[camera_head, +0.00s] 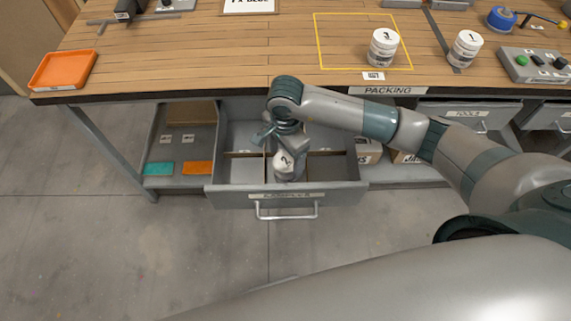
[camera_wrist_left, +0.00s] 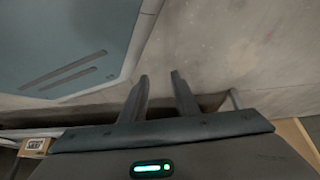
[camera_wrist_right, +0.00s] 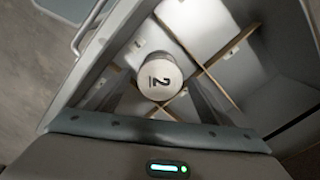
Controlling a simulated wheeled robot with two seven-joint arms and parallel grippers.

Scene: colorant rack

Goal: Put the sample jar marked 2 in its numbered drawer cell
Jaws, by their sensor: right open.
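The sample jar marked 2 (camera_head: 283,162) is upright in the open divided drawer (camera_head: 235,191), near the dividers towards the drawer's front. Its white lid also shows in the right wrist view (camera_wrist_right: 160,78). My right gripper (camera_head: 284,150) points down over the drawer, open, with its fingers at the sides of the jar. The cell number under the jar is hidden, and contact with the drawer floor cannot be made out. My left gripper (camera_wrist_left: 160,78) is open and empty, away from the drawer; it is not in the head view.
Jar 3 (camera_head: 383,47) stands inside the yellow outline on the bench (camera_head: 220,60), and jar 1 (camera_head: 465,49) stands to its right. An orange tray (camera_head: 63,71) is at the left. The bench edge overhangs behind my right gripper. A shelf (camera_head: 184,184) lies left of the drawer.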

